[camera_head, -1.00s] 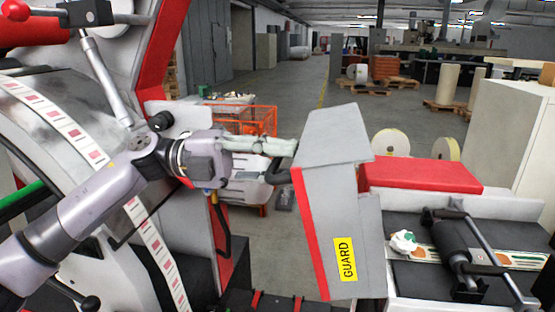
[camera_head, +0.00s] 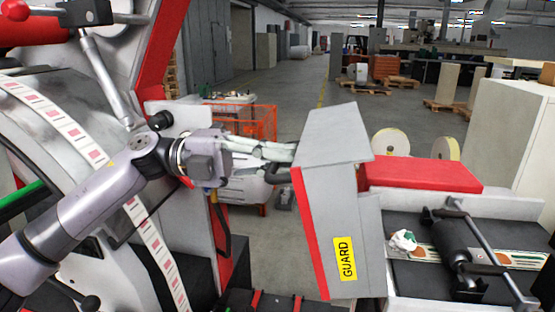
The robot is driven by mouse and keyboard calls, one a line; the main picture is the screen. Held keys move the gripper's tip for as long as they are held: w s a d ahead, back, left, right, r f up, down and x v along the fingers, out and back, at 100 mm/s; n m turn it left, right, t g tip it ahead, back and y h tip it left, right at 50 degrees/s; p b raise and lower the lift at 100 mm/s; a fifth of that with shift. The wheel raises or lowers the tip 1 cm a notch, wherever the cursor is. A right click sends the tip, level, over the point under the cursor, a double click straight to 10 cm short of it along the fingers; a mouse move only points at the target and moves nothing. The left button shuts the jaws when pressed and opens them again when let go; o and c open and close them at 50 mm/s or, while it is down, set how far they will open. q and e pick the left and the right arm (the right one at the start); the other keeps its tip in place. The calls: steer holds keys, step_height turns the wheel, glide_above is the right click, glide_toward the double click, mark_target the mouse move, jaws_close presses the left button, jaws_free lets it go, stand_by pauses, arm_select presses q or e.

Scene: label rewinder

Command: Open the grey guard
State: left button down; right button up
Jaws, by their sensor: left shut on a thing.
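The grey guard (camera_head: 325,215) stands right of centre, with a red edge and a yellow GUARD label (camera_head: 345,259). It is swung out from the machine and faces me. A dark handle (camera_head: 274,172) shows at its left edge. My left arm comes in from the left, and my left gripper (camera_head: 284,162) is shut on the guard's handle. My right gripper is not in view.
The machine's red and grey body (camera_head: 165,60) with a label web (camera_head: 160,250) stands at left. A red block (camera_head: 420,175) and a black roller (camera_head: 450,238) with a crumpled white piece (camera_head: 403,241) are at right.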

mark_target(331, 138)
arm_select(q)
steer(key=shift+d+r, duration=0.2)
steer(key=shift+r, duration=0.05)
steer(key=d+r+p, duration=0.1)
steer(key=d+r, duration=0.1)
steer(key=s+d+r+p, duration=0.1)
steer(key=d, duration=0.1)
steer(key=shift+d+r, duration=0.2)
steer(key=shift+r, duration=0.15)
steer(key=shift+d, duration=0.2)
steer(key=shift+a, duration=0.15)
steer(key=c, duration=1.7)
jaws_free()
steer(key=shift+a, duration=0.1)
steer(key=shift+o, duration=0.2)
steer(key=shift+f, duration=0.1)
